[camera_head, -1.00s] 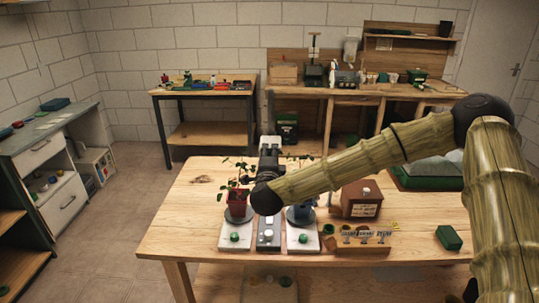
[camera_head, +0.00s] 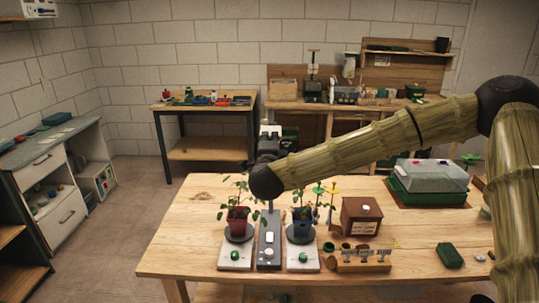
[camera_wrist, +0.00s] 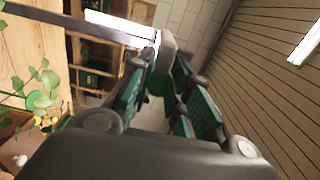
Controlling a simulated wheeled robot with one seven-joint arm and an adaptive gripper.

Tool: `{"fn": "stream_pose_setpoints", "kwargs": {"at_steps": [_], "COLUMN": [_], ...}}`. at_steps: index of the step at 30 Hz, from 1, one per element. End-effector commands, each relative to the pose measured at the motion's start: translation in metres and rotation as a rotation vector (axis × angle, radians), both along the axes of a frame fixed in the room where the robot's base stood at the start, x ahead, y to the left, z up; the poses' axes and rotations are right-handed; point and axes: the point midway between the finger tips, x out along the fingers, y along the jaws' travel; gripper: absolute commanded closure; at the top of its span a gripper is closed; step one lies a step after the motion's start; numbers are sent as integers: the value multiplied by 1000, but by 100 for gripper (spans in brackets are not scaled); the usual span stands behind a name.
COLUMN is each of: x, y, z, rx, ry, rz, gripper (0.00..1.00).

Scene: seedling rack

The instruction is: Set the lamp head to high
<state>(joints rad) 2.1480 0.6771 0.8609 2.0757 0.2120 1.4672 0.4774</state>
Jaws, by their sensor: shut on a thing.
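The lamp's post (camera_head: 270,212) rises from a grey base strip (camera_head: 268,254) between two potted plants, one in a red pot (camera_head: 238,222) and one in a blue pot (camera_head: 301,228). My gripper (camera_head: 268,134) is above the plants at the top of the post, partly hidden behind my arm's dark wrist joint. In the wrist view, its green-padded fingers (camera_wrist: 163,72) are shut around a grey-green piece (camera_wrist: 168,52), which seems to be the lamp head. The post (camera_wrist: 70,22) runs up to it. Most of the head is hidden by the fingers and arm.
On the bench stand a brown box (camera_head: 360,216), a small rack of labels (camera_head: 363,260), a green block (camera_head: 449,256) and a clear-lidded green tray (camera_head: 430,181). The bench's left part is clear. A back table (camera_head: 205,102) stands behind.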

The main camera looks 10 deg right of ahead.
Motion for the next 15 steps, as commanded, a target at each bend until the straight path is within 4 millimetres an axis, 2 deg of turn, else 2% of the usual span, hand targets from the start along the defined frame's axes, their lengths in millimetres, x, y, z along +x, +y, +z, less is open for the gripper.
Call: {"fn": "stream_pose_setpoints", "kwargs": {"at_steps": [1,4,14,15], "x": [0,0,0,0], "y": [0,0,0,0], "z": [7,13,17,17], "rx": [0,-1,1,1], "ry": [-3,-2,-5,-5], "rz": [-1,-1,-1,-2], "gripper": [100,100,100,77]}}
